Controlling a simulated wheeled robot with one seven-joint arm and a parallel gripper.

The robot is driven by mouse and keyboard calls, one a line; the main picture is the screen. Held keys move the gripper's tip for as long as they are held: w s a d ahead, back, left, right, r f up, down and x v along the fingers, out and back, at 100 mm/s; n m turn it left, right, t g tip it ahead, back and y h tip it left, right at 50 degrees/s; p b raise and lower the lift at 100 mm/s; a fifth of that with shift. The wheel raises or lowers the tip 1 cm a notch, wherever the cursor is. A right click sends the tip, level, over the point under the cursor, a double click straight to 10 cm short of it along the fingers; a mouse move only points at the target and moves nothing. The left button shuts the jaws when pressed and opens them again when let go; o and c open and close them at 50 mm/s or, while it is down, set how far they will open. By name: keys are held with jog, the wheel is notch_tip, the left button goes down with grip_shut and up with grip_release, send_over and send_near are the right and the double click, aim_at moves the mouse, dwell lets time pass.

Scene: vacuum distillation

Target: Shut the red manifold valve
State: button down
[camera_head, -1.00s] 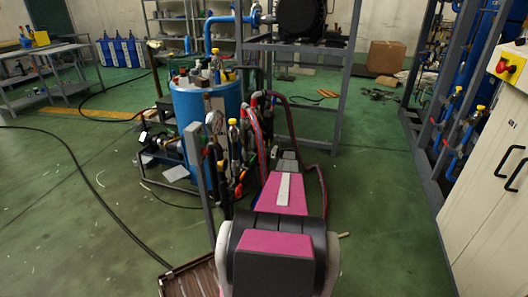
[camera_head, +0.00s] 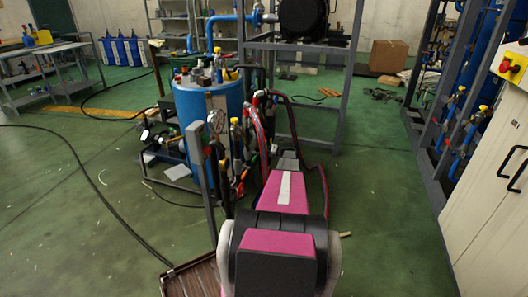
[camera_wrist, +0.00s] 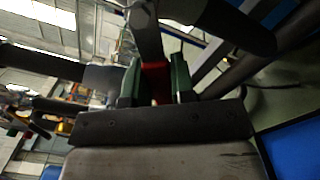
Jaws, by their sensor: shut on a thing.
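In the wrist view, my gripper (camera_wrist: 155,85) has its two green-lined fingers on either side of a red part, the red manifold valve's handle (camera_wrist: 155,72), and is shut on it. A grey metal post or bar rises just beyond the handle. In the head view, my pink and grey arm reaches forward to the manifold (camera_head: 238,150), which stands at the near right side of a blue drum (camera_head: 208,105). The arm and hoses hide the gripper and the valve there. I cannot tell the handle's angle.
Red and dark hoses (camera_head: 292,125) loop right of the manifold. A grey upright post (camera_head: 200,180) stands close to the left of my arm. A brown slatted tray (camera_head: 193,278) lies at the front. A cream cabinet (camera_head: 490,170) is on the right. Green floor (camera_head: 90,210) is open at left.

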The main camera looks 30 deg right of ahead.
jog(key=m, duration=0.1)
jog(key=r+m, duration=0.1)
jog(key=m, duration=0.1)
jog(key=shift+s+a+r+m, duration=0.25)
jog(key=shift+s+r+m, duration=0.05)
jog(key=shift+s+r, duration=0.1)
jog(key=shift+r+m, duration=0.4)
jog(key=shift+m, duration=0.4)
jog(key=shift+r+m, duration=0.35)
jog(key=shift+m, duration=0.45)
jog(key=c, duration=1)
grip_release()
jog(key=shift+o, duration=0.2)
jog(key=v, duration=1)
jog(key=shift+s+d, duration=0.25)
